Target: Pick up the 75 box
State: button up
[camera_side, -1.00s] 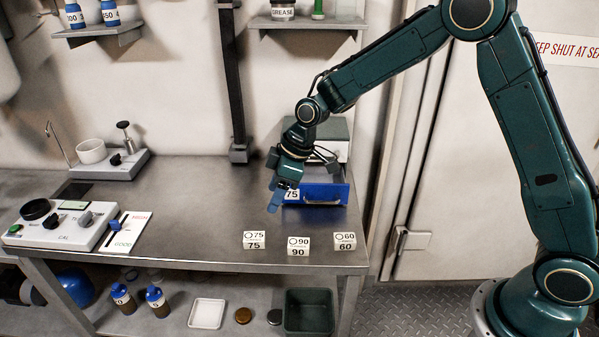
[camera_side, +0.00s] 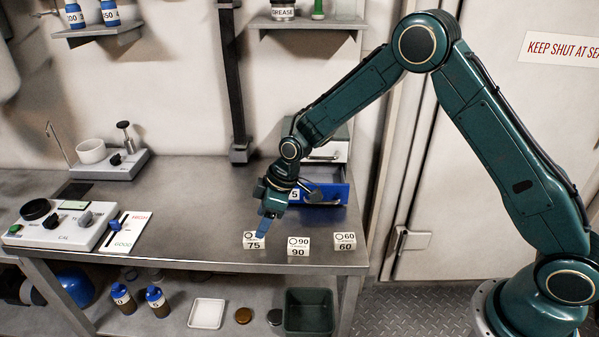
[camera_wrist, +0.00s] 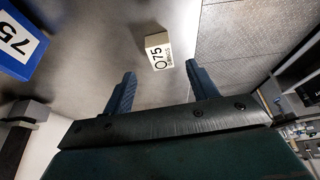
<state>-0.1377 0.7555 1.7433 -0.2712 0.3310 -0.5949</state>
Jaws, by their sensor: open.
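The 75 box (camera_side: 253,243) is a small white box with black print, standing near the front edge of the steel bench. Whether a finger touches the box cannot be told.
A white 90 box (camera_side: 298,246) and a 60 box (camera_side: 345,241) stand to the right along the front edge. A blue open drawer (camera_side: 325,194) labelled 75 is behind. A grey device with dials (camera_side: 62,228) is at left. The bench between is clear.

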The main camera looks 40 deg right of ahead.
jog(key=shift+f, duration=0.25)
jog(key=shift+x, duration=2.55)
jog(key=shift+a, duration=0.1)
jog(key=shift+r, duration=0.1)
jog(key=c, duration=1.1)
jog(key=shift+o, duration=0.2)
jog(key=shift+r, duration=0.1)
notch_tip(320, 180, up, 20)
